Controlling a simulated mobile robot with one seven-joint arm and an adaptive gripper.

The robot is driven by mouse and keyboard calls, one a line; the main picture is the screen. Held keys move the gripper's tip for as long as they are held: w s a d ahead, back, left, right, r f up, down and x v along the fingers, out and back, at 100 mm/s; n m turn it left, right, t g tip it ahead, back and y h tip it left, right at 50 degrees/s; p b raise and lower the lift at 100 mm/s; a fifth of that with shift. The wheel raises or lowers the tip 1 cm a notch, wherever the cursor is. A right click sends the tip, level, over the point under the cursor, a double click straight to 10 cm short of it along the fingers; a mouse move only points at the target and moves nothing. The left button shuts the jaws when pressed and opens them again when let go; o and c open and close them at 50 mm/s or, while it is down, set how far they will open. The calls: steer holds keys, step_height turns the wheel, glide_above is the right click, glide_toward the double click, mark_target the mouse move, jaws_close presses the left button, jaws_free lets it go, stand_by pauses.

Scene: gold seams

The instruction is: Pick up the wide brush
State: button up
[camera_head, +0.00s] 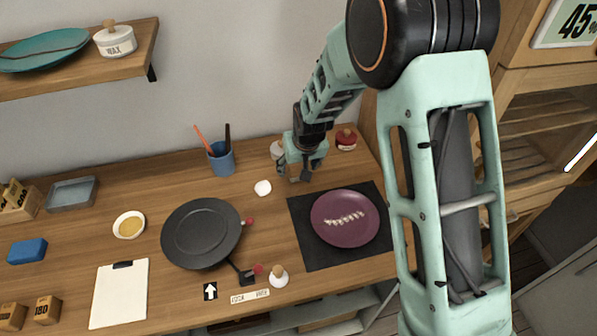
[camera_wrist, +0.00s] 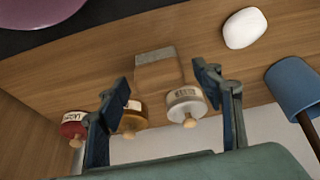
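My gripper (camera_wrist: 163,85) is open and empty over the back of the bench; it also shows in the head view (camera_head: 303,168). Between and just beyond its fingers in the wrist view is a short, flat wooden piece with a grey-beige end (camera_wrist: 155,66). It may be the wide brush, but I cannot tell for sure. It is apart from both fingers. In the head view my gripper mostly hides that spot. A blue cup (camera_head: 222,160) holds an orange-red stick and a dark stick; their lower ends are hidden.
Lidded jars stand close behind my fingers: red (camera_wrist: 72,126), ochre (camera_wrist: 132,118) and white (camera_wrist: 186,104). A white rounded lump (camera_head: 262,187) lies near the cup. A purple plate (camera_head: 345,232) rests on a dark mat (camera_head: 310,257). A black pan (camera_head: 201,233) is left of it.

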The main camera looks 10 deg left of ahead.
steer(key=c, duration=1.1)
steer(key=shift+r, duration=0.15)
steer(key=shift+w+r, duration=0.1)
steer(key=shift+r, duration=0.5)
steer(key=s+a+r+b, duration=0.1)
steer(key=s+r, duration=0.3)
steer(key=s+a+r, duration=0.2)
steer(key=s+r, duration=0.1)
steer(key=s, duration=0.2)
steer(key=s+a+r+b, duration=0.1)
steer(key=s+r, duration=0.3)
steer(key=shift+s+a+r+b, duration=0.2)
steer(key=shift+a+r+b, duration=0.1)
steer(key=shift+b, duration=0.05)
